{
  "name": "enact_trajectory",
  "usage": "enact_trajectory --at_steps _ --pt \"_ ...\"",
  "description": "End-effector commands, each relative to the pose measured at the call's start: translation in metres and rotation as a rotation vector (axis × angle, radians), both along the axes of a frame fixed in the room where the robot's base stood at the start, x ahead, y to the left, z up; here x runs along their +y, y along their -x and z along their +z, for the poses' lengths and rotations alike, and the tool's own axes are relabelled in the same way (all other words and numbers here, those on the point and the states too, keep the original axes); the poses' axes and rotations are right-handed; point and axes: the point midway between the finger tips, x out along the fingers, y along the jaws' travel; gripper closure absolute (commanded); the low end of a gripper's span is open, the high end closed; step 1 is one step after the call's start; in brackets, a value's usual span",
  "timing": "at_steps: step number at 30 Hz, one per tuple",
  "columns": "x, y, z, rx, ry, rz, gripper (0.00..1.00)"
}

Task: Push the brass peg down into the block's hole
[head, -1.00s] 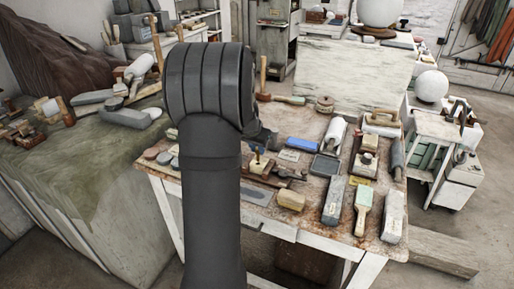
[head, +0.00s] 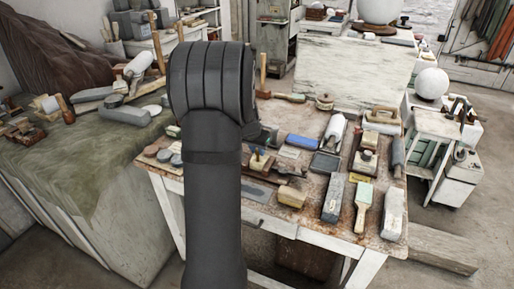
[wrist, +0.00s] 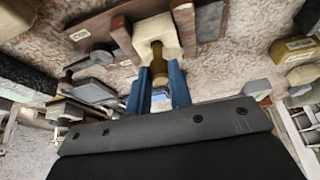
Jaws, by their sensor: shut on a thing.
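The brass peg (wrist: 159,66) shows in the wrist view between the two blue fingers of my gripper (wrist: 160,88), which is shut on it. The peg's far end is at the opening of the cream block (wrist: 170,34); how deep it sits I cannot tell. The block lies against a dark brown wooden piece. In the head view my arm hides most of the gripper. A small pale block (head: 262,166) with a bit of blue over it shows just right of my arm, on the worktable (head: 322,228); the peg is too small to make out there.
The table's front edge is close. A white plaster sphere (head: 432,84) stands at the right, beyond the table.

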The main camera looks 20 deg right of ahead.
Motion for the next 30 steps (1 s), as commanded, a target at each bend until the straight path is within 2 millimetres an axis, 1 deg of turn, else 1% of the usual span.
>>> enact_trajectory --at_steps 18,19,22,30 --pt "0.000 0.000 -0.016 0.000 -0.001 -0.001 1.00" --pt "0.000 0.000 -0.015 0.000 0.000 -0.001 0.75" --pt "0.000 0.000 -0.015 0.000 0.000 -0.001 0.55" --pt "0.000 0.000 -0.015 0.000 -0.001 -0.001 0.55"
